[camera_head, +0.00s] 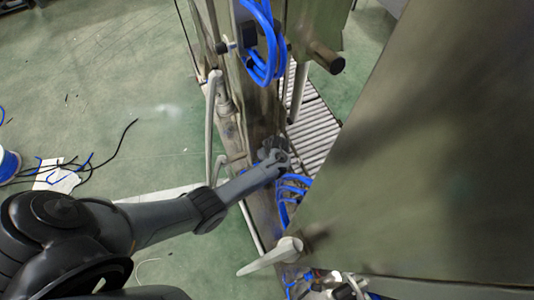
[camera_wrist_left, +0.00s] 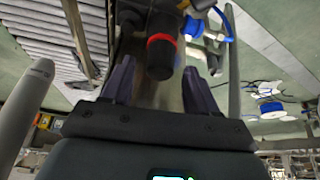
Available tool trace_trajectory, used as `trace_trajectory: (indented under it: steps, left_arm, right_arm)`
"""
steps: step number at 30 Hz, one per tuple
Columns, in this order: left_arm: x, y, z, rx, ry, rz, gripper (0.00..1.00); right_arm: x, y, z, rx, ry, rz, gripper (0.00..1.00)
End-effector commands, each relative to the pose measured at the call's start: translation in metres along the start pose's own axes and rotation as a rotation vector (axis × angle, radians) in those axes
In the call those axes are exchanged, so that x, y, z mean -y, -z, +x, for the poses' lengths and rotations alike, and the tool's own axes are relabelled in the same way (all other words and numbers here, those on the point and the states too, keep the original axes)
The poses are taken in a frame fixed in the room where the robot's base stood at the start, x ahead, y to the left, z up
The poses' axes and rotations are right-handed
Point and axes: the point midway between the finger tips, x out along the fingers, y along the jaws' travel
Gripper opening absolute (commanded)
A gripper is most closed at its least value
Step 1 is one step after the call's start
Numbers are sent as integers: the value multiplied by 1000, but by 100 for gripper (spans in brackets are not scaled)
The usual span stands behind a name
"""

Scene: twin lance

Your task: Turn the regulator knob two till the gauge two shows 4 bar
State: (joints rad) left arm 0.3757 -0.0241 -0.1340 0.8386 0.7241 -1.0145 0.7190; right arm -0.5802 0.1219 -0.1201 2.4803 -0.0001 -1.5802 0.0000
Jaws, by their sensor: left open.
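A black round knob with a red ring (camera_wrist_left: 160,56) shows at the top middle of the left wrist view. It looks like a regulator knob, but I cannot tell its number. My left gripper (camera_wrist_left: 158,68) is open, its two dark fingers on either side of the knob's end in the picture. I cannot tell whether they touch it. In the head view my left gripper (camera_head: 279,160) is at the machine's upright beam, beside blue hoses, and the knob is not clear there. No gauge face is readable in either view. My right gripper is not in view.
Blue hoses (camera_head: 289,192) run close by my left gripper. A large metal panel (camera_head: 430,150) fills the right side of the head view. A light lever handle (camera_head: 272,257) sticks out below. A roller conveyor (camera_head: 313,130) lies behind. Green floor at left is mostly open.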

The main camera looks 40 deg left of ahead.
Motion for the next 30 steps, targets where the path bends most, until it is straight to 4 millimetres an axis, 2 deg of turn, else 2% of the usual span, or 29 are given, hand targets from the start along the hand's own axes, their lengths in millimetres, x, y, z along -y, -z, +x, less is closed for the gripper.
trace_trajectory:
  steps: [3, 12, 14, 23, 30]
  left_arm:
    - [0, 0, 6, 0, 1, -2, 59]
    - [0, 0, 6, 0, 0, -1, 59]
    - [0, 0, 6, 0, 0, -1, 51]
    - [0, 0, 6, 0, 0, -1, 5]
    - [0, 0, 6, 1, -7, 17, 3]
  right_arm:
    - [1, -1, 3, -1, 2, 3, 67]
    - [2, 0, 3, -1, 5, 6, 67]
    - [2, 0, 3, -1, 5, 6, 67]
    - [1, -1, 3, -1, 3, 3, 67]
    - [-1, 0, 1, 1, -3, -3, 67]
